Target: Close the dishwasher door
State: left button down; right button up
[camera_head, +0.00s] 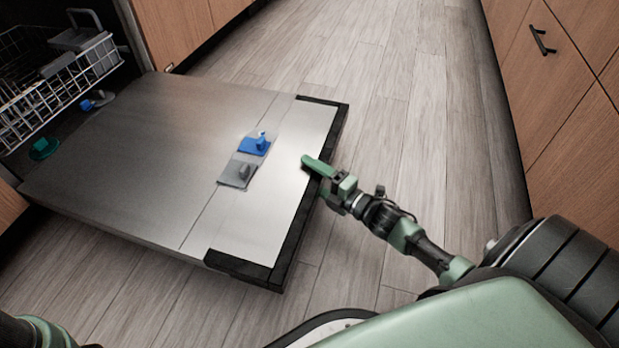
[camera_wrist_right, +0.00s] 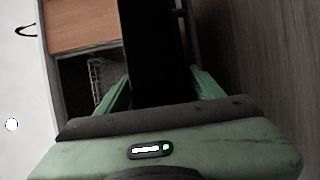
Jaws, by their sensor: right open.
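The dishwasher door (camera_head: 150,150) is lowered open, lying roughly flat above the floor, its inner steel face up. Its free outer edge has a black border (camera_head: 333,128). My right gripper (camera_head: 308,163) is at this edge, about midway along it, with a green finger reaching over the rim. In the right wrist view, its two green fingers (camera_wrist_right: 160,88) are spread apart, with a dark band, apparently the door edge (camera_wrist_right: 155,45), between them. Whether they touch it is unclear. My left gripper is out of view; only part of my left arm shows at the bottom left.
A white wire rack (camera_head: 60,90) sits inside the dishwasher. Blue (camera_head: 254,146) and grey (camera_head: 238,175) dispenser parts sit on the door's inner face. Wooden cabinets with a black handle (camera_head: 542,40) stand at the right. The plank floor (camera_head: 400,120) between is clear.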

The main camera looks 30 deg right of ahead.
jog(key=shift+w+a, duration=0.1)
jog(key=shift+w, duration=0.15)
jog(key=shift+c, duration=0.4)
grip_shut()
